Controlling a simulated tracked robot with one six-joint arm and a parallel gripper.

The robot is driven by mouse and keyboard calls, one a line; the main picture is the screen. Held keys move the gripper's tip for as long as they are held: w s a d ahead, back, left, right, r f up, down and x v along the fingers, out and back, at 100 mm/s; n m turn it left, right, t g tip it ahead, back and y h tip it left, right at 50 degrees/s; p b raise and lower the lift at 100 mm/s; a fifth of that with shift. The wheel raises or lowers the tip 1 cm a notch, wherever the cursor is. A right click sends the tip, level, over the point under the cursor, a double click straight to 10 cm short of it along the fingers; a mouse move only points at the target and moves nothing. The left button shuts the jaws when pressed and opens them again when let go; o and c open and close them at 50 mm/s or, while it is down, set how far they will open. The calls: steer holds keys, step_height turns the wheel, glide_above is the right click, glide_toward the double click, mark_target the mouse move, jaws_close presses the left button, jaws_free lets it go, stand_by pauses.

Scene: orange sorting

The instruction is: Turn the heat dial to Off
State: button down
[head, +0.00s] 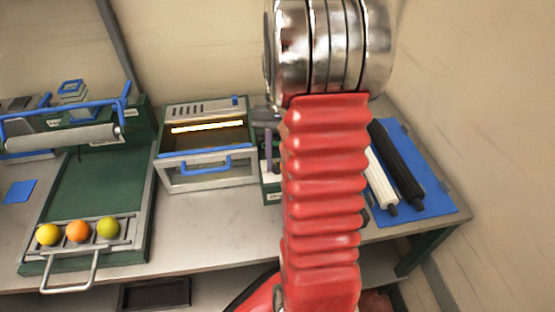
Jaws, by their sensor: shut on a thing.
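A silver oven-like heater (205,180) with a blue door handle and a glowing bar inside stands at the back of the bench, left of my arm. No heat dial can be made out on its visible faces. My red ribbed arm with its metal joint fills the middle right of the head view and covers what lies behind it. My gripper cannot be made out, and neither can anything in it. The heater's right side is close to my arm and partly crowded by dark items.
A green holder (270,190) with upright handles stands right of the heater. Left is a green press bed (90,185) with a metal rack (130,232) of yellow, orange and green balls. Right, white and black rollers (397,160) lie on a blue mat (430,195). The front middle bench is clear.

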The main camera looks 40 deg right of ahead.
steer(key=n, duration=0.2)
steer(key=n+h, duration=0.1)
steer(key=n, duration=0.1)
steer(key=n+g+h, duration=0.1)
steer(key=n, duration=0.1)
steer(key=shift+w+a+n, duration=0.2)
steer(key=shift+w+n, duration=0.1)
steer(key=n+h, duration=0.2)
steer(key=n, duration=0.3)
steer(key=shift+a, duration=0.15)
steer(key=c, duration=1.5)
jaws_free()
steer(key=shift+s, duration=0.1)
steer(key=shift+c, duration=0.2)
steer(key=shift+r, duration=0.1)
steer(key=v, duration=1.3)
steer(key=shift+w+a+r, duration=0.2)
steer(key=shift+w, duration=0.05)
